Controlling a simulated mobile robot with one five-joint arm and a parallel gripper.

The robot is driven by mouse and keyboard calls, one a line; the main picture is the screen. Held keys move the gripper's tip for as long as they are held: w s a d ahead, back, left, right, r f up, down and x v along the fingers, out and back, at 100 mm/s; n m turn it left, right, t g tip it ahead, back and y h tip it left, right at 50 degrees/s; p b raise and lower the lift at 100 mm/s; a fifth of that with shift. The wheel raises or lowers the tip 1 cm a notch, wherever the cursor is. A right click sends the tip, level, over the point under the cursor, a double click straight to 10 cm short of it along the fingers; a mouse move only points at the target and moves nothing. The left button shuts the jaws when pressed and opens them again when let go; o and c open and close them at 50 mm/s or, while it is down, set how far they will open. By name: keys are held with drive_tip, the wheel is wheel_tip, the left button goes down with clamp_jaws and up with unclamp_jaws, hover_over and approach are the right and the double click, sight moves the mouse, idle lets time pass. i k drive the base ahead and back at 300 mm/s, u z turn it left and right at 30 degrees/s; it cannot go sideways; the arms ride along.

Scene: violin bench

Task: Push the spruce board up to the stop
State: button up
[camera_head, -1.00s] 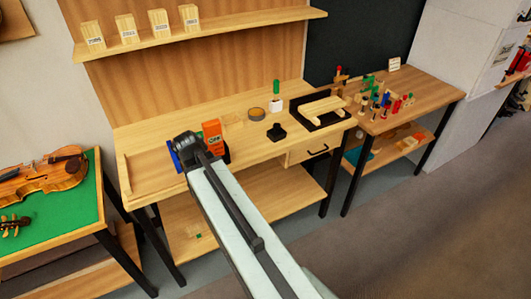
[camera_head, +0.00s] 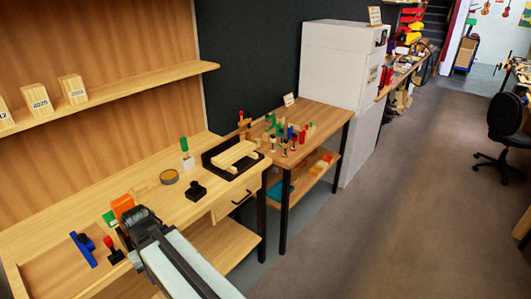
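A pale wooden board (camera_head: 236,153) lies on a black base (camera_head: 209,160) near the right end of the bench. I cannot tell whether it is the spruce board of the task, and I cannot make out a clear stop. My gripper (camera_head: 139,221) is at the end of my arm, low over the front left part of the bench, well to the left of the pale board. My arm hides its fingers, so their opening does not show.
Near my gripper are an orange box (camera_head: 122,205), a blue tool (camera_head: 83,247) and a red-handled tool (camera_head: 113,249). A black block (camera_head: 196,191), a round tin (camera_head: 169,177) and a green-topped bottle (camera_head: 187,155) stand mid-bench. A side table (camera_head: 322,115) holds several tools.

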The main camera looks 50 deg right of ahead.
sight(223, 160)
drive_tip(key=z, duration=2.9)
drive_tip(key=k, duration=1.5)
drive_tip(key=u, duration=1.35)
drive_tip(key=i, duration=1.05)
drive_tip(key=z, duration=0.1)
